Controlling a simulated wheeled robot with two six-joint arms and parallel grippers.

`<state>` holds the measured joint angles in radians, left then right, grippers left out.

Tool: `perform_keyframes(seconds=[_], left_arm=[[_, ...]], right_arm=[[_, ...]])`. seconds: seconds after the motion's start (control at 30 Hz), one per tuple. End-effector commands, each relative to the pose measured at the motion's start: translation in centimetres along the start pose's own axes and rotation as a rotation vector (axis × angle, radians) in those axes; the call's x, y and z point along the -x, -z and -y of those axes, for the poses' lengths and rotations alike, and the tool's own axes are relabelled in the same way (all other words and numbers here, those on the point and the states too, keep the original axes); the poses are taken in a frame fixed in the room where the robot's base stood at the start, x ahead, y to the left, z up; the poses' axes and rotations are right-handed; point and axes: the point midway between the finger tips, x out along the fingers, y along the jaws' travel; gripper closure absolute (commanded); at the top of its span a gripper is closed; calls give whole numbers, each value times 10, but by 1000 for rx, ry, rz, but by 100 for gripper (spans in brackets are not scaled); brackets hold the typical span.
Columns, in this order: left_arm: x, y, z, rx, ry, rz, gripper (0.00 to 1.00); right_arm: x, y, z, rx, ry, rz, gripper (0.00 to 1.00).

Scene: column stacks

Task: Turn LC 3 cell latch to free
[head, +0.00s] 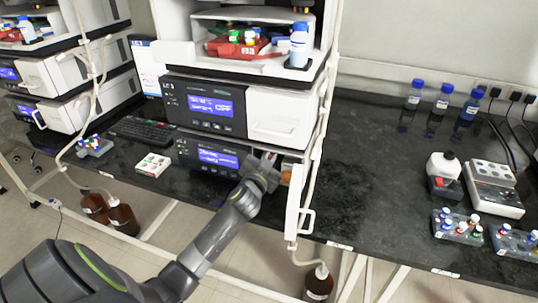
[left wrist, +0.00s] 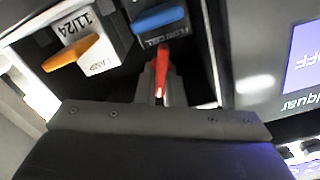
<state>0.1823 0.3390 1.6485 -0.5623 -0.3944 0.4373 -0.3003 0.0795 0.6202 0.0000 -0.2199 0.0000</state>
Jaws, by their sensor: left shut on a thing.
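The LC 3 stack (head: 200,105) stands at the middle of the bench. Its lowest module (head: 205,158) has its white door (head: 293,200) swung open at the right. My left gripper (head: 267,163) reaches into the open bay of that module. In the left wrist view, my left gripper (left wrist: 160,92) is shut on a red lever (left wrist: 160,70), which looks like the cell latch. The lever lies just below the flow cell block (left wrist: 155,35), which has a blue handle (left wrist: 160,18). The lever's far end meets the block's edge; its pivot is hidden. My right gripper is not in view.
In the left wrist view, a lamp block (left wrist: 95,40) with an orange handle (left wrist: 68,53) sits left of the flow cell. The bay walls are close around my gripper. Blue-capped bottles (head: 441,98) and vial racks (head: 457,227) stand on the bench at right.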

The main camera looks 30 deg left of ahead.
Motion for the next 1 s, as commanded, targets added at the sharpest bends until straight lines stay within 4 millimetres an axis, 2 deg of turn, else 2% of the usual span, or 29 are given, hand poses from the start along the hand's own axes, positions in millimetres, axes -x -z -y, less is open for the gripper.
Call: perform_keyframes(seconds=[0.7, 1.0], left_arm=[[0, -2, -8, -674, -1, 0, 100], [0, -4, -10, -888, -1, 1, 100]], right_arm=[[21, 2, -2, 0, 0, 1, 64], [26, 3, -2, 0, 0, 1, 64]])
